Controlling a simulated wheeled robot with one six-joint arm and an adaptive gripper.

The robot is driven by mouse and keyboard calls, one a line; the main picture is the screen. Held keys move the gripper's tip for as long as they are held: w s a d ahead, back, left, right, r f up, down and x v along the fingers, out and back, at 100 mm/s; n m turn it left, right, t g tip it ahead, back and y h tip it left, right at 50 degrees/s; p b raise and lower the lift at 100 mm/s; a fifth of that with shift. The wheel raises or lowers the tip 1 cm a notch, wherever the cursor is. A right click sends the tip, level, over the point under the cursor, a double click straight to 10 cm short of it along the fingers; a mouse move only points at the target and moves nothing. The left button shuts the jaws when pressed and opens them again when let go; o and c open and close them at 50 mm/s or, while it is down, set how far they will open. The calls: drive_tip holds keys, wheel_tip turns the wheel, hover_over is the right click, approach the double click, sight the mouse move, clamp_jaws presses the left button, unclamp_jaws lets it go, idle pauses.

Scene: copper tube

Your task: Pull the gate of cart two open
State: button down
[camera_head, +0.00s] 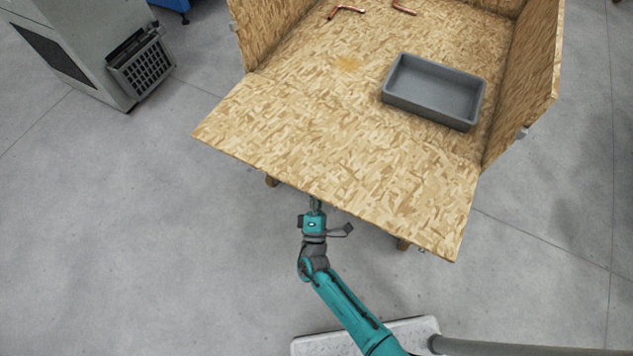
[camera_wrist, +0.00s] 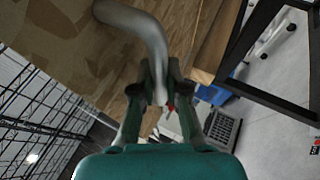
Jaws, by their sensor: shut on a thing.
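The gate (camera_head: 300,150) of the wooden cart is the front chipboard panel. In the head view it is swung down and outward, roughly level with the cart floor, and the front of the cart is open. My gripper (camera_head: 315,204) is at the gate's outer edge, partly hidden beneath it. In the wrist view my gripper (camera_wrist: 160,78) is shut on a bent grey metal handle (camera_wrist: 135,18), which runs along the gate's chipboard face (camera_wrist: 70,45). The handle is hidden in the head view.
A grey bin (camera_head: 430,92) stands inside the cart on the right. Copper tubes (camera_head: 347,10) lie at the back. Chipboard side walls (camera_head: 525,75) stand upright. A grey machine (camera_head: 85,45) is at the upper left. The floor left of the cart is clear.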

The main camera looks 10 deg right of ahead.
drive_tip(key=shift+d, duration=0.1)
idle(0.4)
drive_tip(key=c, duration=1.2)
unclamp_jaws()
drive_tip(key=shift+f, duration=0.1)
drive_tip(key=v, duration=1.2)
drive_tip(key=shift+f, duration=0.1)
